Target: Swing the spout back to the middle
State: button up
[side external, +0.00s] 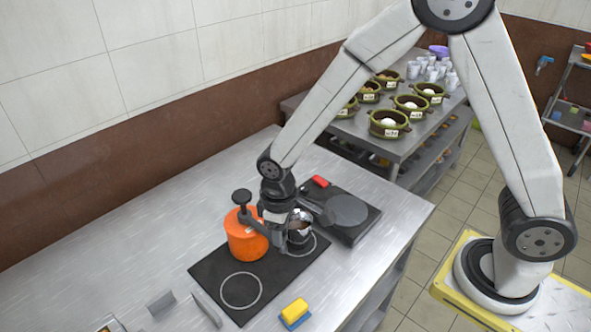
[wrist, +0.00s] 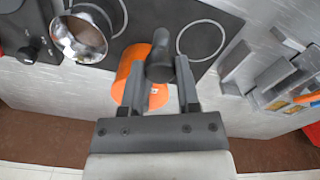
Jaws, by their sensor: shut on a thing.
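A shiny metal pot (side external: 299,226) stands close right of my gripper. Beyond it is a dark appliance with a round plate (side external: 347,210). A yellow sponge (side external: 294,309) and grey metal pieces (side external: 161,303) lie in front.

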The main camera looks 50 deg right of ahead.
jog(key=o, duration=0.6)
jog(key=shift+o, duration=0.2)
jog(key=shift+r, duration=0.1)
jog(key=shift+r, duration=3.4)
jog(key=s+d+m+t, duration=0.1)
jog(key=s+d+m, duration=0.1)
jog(key=s+d, duration=0.2)
jog(key=s+d+m+t, duration=0.1)
jog(key=s+d+m, duration=0.2)
jog(key=d, duration=0.6)
jog(key=shift+s+f+t, duration=0.15)
jog(key=shift+s+t, duration=0.15)
jog(key=shift+s, duration=0.45)
